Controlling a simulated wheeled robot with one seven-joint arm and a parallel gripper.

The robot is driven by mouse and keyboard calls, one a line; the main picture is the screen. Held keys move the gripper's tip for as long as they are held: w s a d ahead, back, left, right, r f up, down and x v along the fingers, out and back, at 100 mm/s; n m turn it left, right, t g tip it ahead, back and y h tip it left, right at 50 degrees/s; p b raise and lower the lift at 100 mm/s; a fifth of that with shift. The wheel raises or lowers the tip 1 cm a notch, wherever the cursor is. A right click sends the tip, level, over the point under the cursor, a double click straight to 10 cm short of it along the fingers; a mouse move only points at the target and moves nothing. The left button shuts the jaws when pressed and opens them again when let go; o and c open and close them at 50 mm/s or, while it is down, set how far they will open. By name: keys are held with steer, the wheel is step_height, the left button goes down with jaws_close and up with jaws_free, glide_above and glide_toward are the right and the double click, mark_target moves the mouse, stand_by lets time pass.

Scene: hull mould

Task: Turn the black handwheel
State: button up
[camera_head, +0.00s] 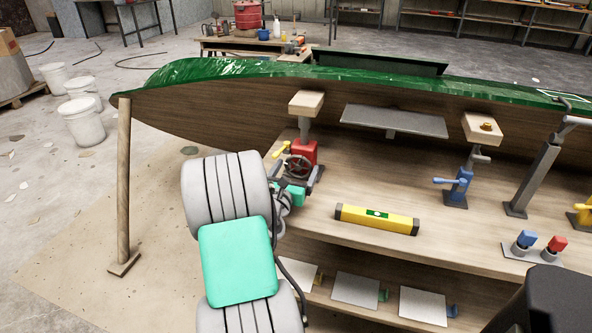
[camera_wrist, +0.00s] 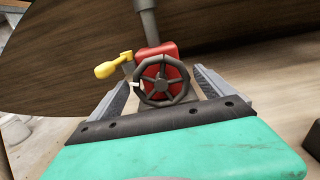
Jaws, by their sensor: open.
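The black handwheel (camera_wrist: 161,80) is a spoked ring on the front of a red jack body (camera_wrist: 156,53). In the head view the wheel (camera_head: 299,170) shows at the left end of the wooden bench, partly overlapped by my gripper (camera_head: 306,177). In the wrist view my gripper (camera_wrist: 163,86) is open, with one finger on each side of the wheel. The wheel appears between the fingers; I cannot tell whether either touches it. A yellow-handled lever (camera_wrist: 112,66) sticks out to the left of the red body.
The jack's post and wooden pad (camera_head: 306,103) stand under the green-edged hull (camera_head: 240,105). A yellow level (camera_head: 377,219) lies on the bench (camera_head: 420,190) to the right. A blue jack (camera_head: 459,185) stands farther right. A wooden prop (camera_head: 124,180) stands at left.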

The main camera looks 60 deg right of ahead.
steer(key=shift+c, duration=0.4)
steer(key=c, duration=1)
steer(key=shift+m, duration=0.3)
steer(key=m, duration=0.5)
steer(key=shift+s+f, duration=0.15)
steer(key=shift+s, duration=0.1)
steer(key=m+b, duration=0.1)
steer(key=m, duration=0.2)
steer(key=shift+f+m, duration=0.15)
steer(key=shift+m, duration=0.25)
steer(key=shift+s+m+b, duration=0.1)
steer(key=shift+m+b, duration=0.4)
steer(key=shift+m, duration=1)
